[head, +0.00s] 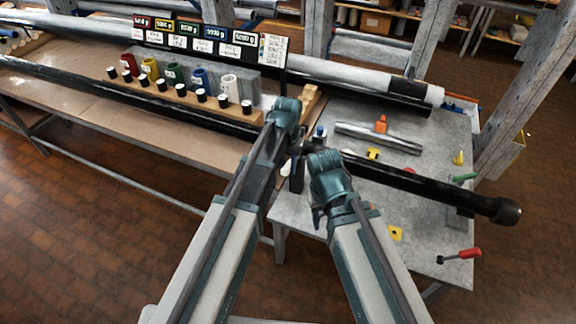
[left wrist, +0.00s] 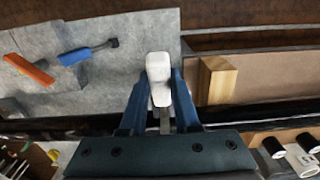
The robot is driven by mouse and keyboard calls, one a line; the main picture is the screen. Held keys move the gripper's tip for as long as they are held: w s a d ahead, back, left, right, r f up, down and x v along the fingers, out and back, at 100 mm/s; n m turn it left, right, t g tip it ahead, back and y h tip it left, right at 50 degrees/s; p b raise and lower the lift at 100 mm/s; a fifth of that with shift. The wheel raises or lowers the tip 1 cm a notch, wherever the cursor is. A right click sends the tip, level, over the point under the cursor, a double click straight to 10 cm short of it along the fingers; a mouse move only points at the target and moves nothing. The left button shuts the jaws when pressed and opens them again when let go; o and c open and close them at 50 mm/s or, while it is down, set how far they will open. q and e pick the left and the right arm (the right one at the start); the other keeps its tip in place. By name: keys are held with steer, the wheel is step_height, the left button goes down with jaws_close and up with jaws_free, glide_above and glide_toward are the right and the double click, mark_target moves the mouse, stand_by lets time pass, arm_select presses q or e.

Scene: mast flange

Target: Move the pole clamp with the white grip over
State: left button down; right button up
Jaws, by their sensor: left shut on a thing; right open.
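In the left wrist view, the blue fingers of my left gripper (left wrist: 160,98) are shut on the white grip (left wrist: 159,70) of the pole clamp. The grip sits between the fingertips; the rest of the clamp is mostly hidden. In the head view, my left gripper (head: 294,122) is over the gap between the long bench and the grey table, its fingers largely hidden by the wrist. My right gripper (head: 317,155) is open, lower and to the right, near the left end of the thick black pole (head: 430,188). Its fingers are mostly hidden.
The grey table (head: 300,215) holds a steel tube (head: 378,138), an orange-handled piece (head: 381,124), small coloured parts and a red-handled tool (head: 460,256). A wooden block (left wrist: 217,80) is close to my left gripper. Coloured cups and black-topped cylinders line the bench (head: 130,110).

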stand_by(0.5)
arm_select(q)
steer(key=shift+w+d+r+g+y+p, duration=0.15)
steer(key=shift+w+r+g+p, duration=0.2)
steer(key=shift+w+r+g, duration=0.15)
steer(key=shift+w+d+r+g+y+p, duration=0.1)
steer(key=shift+w+r+g+y+p, duration=0.05)
steer(key=shift+w+r+g+p, duration=0.3)
steer(key=shift+w+d+r+g+y, duration=0.1)
steer(key=shift+w+r+g+y, duration=0.2)
steer(key=shift+g, duration=0.45)
steer(key=shift+s+r+g, duration=0.1)
steer(key=shift+r+g, duration=0.15)
steer(key=shift+g, duration=0.05)
steer(key=shift+s, duration=0.1)
steer(key=c, duration=0.6)
jaws_free()
steer(key=shift+c, duration=0.2)
steer(key=shift+r, duration=0.1)
